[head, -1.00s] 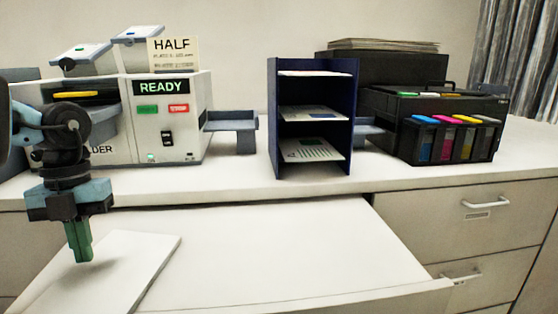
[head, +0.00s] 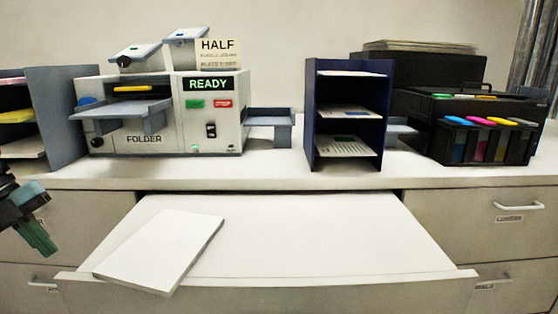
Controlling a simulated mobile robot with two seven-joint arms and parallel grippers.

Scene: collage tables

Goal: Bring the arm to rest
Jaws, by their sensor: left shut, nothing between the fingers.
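My left gripper (head: 40,238) shows at the left edge of the head view, with green fingers pointing down and to the right. It is shut with nothing in it. It hangs in front of the cabinet, left of the pulled-out shelf (head: 300,230) and apart from it. Most of the left arm is out of the picture. My right gripper is not in view.
A white stack of paper (head: 160,248) lies on the shelf's left part, over its front edge. On the counter stand a folder machine (head: 212,140) reading READY, a dark blue sorter (head: 347,115) with sheets, and a black printer (head: 470,105). The shelf's middle and right are clear.

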